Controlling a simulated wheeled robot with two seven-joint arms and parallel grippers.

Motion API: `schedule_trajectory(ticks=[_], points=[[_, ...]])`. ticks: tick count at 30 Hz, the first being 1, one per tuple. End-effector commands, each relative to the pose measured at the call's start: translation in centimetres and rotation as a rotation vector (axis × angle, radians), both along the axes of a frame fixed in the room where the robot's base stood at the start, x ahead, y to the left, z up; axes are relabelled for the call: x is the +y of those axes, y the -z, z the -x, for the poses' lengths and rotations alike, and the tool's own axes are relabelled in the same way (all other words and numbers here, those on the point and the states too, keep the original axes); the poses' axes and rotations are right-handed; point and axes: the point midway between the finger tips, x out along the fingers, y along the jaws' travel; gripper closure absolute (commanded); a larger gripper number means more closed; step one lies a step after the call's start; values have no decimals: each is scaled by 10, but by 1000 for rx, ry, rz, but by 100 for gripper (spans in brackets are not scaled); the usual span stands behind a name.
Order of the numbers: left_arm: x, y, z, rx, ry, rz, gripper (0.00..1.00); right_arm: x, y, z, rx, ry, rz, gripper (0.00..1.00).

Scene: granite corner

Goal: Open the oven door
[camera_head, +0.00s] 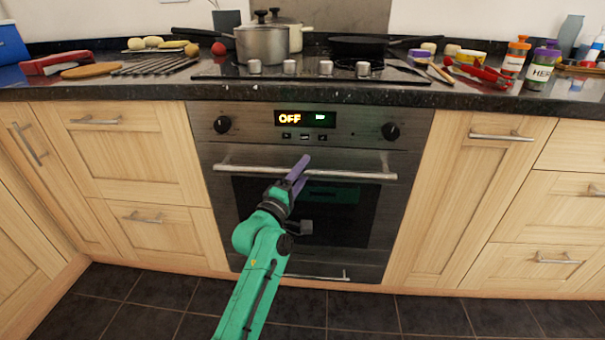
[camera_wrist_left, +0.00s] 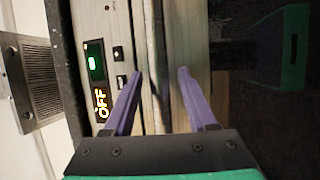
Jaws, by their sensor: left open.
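The oven door (camera_head: 345,215) is shut flat in the front of the steel oven. Its long bar handle (camera_head: 352,174) runs across the top of the door, and the bar also shows upright in the left wrist view (camera_wrist_left: 157,50). My left gripper (camera_head: 302,165) has purple fingers and is at the handle, near its middle. In the left wrist view the gripper (camera_wrist_left: 160,72) is open, with one finger on each side of the bar. Whether the fingers touch the bar I cannot tell. My right gripper is not in view.
The control panel (camera_head: 303,119) above the handle has two knobs and reads OFF. A lower handle (camera_head: 318,276) is near the floor. Wooden cabinets flank the oven. The dark counter above carries a pot (camera_head: 262,44), a pan and jars. The tiled floor in front looks clear.

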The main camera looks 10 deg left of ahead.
Motion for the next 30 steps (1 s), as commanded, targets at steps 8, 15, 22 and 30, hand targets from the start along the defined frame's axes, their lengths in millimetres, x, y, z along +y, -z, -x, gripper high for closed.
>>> schedule_trajectory(ticks=[8, 15, 22, 30], points=[[0, 0, 0, 0, 0, 0, 100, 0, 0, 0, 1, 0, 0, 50], [0, 1, 0, 1, 0, 0, 100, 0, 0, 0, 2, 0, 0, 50], [0, 1, 1, 1, 0, 0, 100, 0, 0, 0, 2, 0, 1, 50], [0, 1, 1, 2, 0, -1, 100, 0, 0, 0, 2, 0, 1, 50]])
